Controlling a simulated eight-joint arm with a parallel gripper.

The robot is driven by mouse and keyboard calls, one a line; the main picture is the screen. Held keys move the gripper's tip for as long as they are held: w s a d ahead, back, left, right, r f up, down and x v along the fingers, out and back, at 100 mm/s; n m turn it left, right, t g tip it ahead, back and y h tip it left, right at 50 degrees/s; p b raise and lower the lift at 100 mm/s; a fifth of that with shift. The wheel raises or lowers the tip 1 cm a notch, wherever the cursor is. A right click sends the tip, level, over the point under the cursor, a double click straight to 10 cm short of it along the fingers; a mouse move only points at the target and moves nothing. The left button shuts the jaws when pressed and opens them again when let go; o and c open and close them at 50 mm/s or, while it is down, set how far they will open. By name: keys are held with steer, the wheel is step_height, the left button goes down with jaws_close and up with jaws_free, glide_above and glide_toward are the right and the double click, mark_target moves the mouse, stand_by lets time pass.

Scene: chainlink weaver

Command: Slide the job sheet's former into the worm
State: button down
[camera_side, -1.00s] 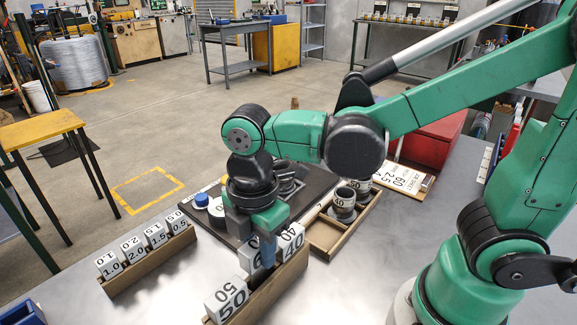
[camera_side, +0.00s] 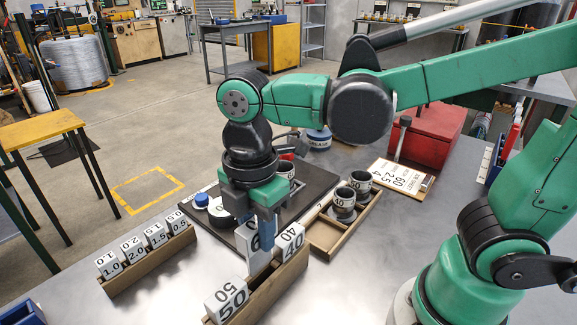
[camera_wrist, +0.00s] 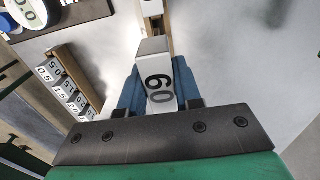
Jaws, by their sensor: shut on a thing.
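My gripper (camera_side: 265,220) has blue fingers shut on the white former marked 60 (camera_side: 256,254), held upright above the wooden former rack (camera_side: 274,287). The wrist view shows this former (camera_wrist: 158,88) between both fingers. The former marked 50 (camera_side: 227,300) and the former marked 40 (camera_side: 289,243) stand in the rack at either side. The job sheet (camera_side: 402,178) lies at the back right and reads 60, 2.5 and 4. A white-banded round piece (camera_side: 286,171), possibly the worm, stands on the black base plate (camera_side: 313,184), partly hidden by my gripper.
A wooden tray (camera_side: 327,238) holds banded cups, one marked 40 (camera_side: 344,198). A rack of thickness-marked blocks (camera_side: 148,270) stands at the left. A red box (camera_side: 432,133) stands at the back right. Bare bench lies between the two racks.

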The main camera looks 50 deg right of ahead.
step_height(320, 180, up, 10)
steer(key=shift+f, duration=0.2)
steer(key=w+d+m, duration=0.4)
steer(key=w+d, duration=0.4)
steer(key=d, duration=0.3)
steer(key=w+d+m, duration=0.5)
steer(key=w+d, duration=0.2)
steer(key=d, duration=0.4)
steer(key=shift+d+f, duration=0.15)
steer(key=shift+f, duration=3.7)
steer(key=shift+d+f, duration=0.1)
steer(key=shift+f, duration=3.75)
steer(key=c, duration=0.5)
jaws_free()
